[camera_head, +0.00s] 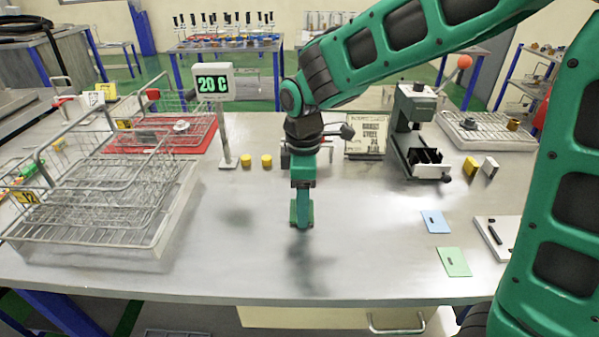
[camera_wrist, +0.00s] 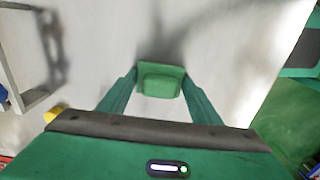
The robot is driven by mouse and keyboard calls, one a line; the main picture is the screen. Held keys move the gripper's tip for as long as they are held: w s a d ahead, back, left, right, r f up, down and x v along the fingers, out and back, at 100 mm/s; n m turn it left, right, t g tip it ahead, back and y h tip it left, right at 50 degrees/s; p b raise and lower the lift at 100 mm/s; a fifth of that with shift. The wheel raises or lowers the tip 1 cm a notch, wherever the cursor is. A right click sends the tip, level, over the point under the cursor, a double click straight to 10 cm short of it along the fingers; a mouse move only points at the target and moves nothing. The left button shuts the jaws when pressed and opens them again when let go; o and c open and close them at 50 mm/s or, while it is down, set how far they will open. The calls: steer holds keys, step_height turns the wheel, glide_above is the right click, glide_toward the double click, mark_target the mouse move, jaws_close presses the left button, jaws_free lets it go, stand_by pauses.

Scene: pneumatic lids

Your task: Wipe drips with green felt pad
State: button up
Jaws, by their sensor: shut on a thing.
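My gripper (camera_head: 301,222) is over the middle of the grey bench top (camera_head: 380,265), pointing down, with its shadow on the bench in front of it. In the wrist view my gripper (camera_wrist: 160,88) is shut on the green felt pad (camera_wrist: 162,80), a small block held between both fingertips. The pad (camera_head: 301,215) looks clear of the bench in the head view, though its exact height is hard to judge. I cannot make out any distinct drips; the dark patches on the bench look like shadows.
Wire baskets (camera_head: 100,205) stand at left, with a red tray (camera_head: 165,135) behind. A display post (camera_head: 226,125) and two yellow caps (camera_head: 256,161) stand behind left. A green press (camera_head: 420,150), blue card (camera_head: 435,221), pale green card (camera_head: 454,262) and white tray (camera_head: 497,238) are right. Mid-front is clear.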

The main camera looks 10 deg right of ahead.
steer(key=shift+r, duration=4.2)
